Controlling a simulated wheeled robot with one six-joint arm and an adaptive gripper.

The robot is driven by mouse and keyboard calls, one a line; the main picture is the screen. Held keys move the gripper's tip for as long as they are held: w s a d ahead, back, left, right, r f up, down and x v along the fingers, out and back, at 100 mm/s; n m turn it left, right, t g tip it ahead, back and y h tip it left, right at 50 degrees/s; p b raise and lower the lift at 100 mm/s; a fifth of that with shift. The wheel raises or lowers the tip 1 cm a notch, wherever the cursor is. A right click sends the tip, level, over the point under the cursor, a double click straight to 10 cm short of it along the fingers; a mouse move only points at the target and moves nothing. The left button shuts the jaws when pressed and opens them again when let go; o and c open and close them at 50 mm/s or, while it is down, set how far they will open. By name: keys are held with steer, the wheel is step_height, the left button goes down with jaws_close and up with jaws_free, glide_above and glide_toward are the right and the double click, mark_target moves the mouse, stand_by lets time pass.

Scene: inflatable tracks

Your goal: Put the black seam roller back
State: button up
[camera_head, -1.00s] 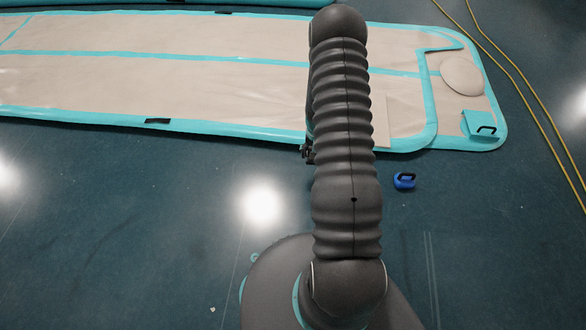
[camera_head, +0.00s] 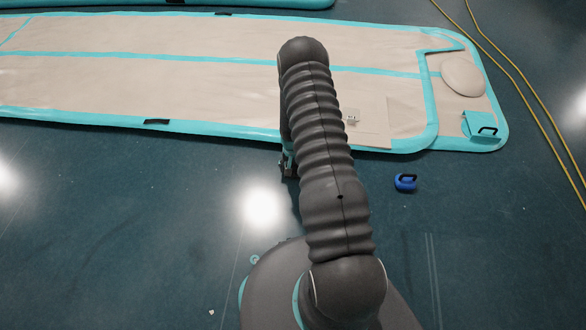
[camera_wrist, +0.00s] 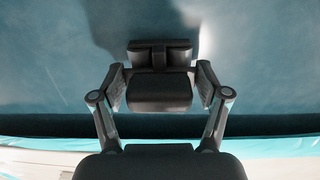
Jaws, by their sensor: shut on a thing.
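The black seam roller (camera_wrist: 160,55) shows in the wrist view as a dark bar and block between my fingers. My gripper (camera_wrist: 161,76) is shut on it and holds it above the dark blue-green floor. In the head view my gripper (camera_head: 288,168) is small and partly hidden behind my arm, just off the near edge of the inflatable track. I cannot make out the roller separately there.
The beige inflatable track (camera_head: 170,85) with teal edges spans the back. A round pad (camera_head: 462,77) and a teal box (camera_head: 479,124) sit at its right end. A blue object with a black handle (camera_head: 405,182) stands on the floor. Yellow cables (camera_head: 520,75) run at right.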

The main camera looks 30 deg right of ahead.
steer(key=shift+r, duration=0.1)
steer(key=o, duration=1.1)
